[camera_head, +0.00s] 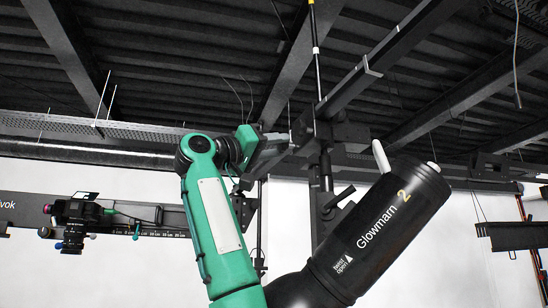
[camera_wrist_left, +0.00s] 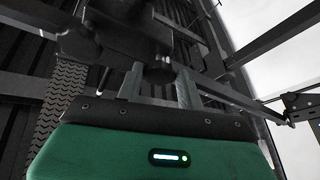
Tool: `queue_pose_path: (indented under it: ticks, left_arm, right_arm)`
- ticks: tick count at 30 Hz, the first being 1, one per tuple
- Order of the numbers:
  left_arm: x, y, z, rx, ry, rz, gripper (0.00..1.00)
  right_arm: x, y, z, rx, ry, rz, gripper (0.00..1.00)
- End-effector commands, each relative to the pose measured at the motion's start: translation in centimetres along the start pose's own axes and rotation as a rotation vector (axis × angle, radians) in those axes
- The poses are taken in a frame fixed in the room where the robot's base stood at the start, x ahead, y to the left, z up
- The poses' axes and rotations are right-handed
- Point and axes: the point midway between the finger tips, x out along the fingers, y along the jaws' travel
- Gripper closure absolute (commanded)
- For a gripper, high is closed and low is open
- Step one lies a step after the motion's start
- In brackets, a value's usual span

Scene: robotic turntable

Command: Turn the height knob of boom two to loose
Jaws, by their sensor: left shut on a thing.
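My left gripper (camera_head: 284,139) is at the left side of a dark clamp block (camera_head: 325,130) on an upright pole. In the left wrist view its two grey fingers (camera_wrist_left: 159,88) stand on either side of a small dark knob (camera_wrist_left: 158,70) below a dark housing (camera_wrist_left: 125,35), and it is shut on that knob. The knob is mostly hidden in the head view. A thick black cylinder (camera_head: 385,235) marked "Glowmarn 2" leans up to the right, below the clamp block. I cannot read a loose or tight mark on the knob. My right gripper is not in view.
A long boom (camera_head: 375,62) runs up to the right from the clamp block. A black lever (camera_head: 340,197) sticks out beside the pole below. A camera-like device (camera_head: 77,222) hangs on a rail at the left. Dark ceiling beams (camera_head: 290,70) are overhead.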

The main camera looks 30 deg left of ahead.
Motion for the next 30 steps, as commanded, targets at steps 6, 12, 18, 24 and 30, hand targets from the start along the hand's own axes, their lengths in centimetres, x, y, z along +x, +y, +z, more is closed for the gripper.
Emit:
queue_pose_path:
  ticks: [6,12,18,24,30]
  left_arm:
    - [-0.1,0.2,0.0,-0.187,-0.009,-0.078,0.85]
    - [-0.1,0.5,-0.2,-0.363,-0.019,-0.151,0.85]
    - [0.1,0.7,-0.4,-0.539,-0.030,-0.223,0.85]
    - [0.1,0.9,-0.6,-0.712,-0.040,-0.294,0.85]
    - [0.2,1.0,-0.8,-0.864,-0.049,-0.357,0.85]
  right_arm:
    - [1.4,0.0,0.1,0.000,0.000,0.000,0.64]
    - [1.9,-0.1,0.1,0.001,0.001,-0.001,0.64]
    - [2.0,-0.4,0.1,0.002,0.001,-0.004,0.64]
    - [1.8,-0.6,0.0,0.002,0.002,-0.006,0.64]
    - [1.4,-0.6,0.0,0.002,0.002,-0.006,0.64]
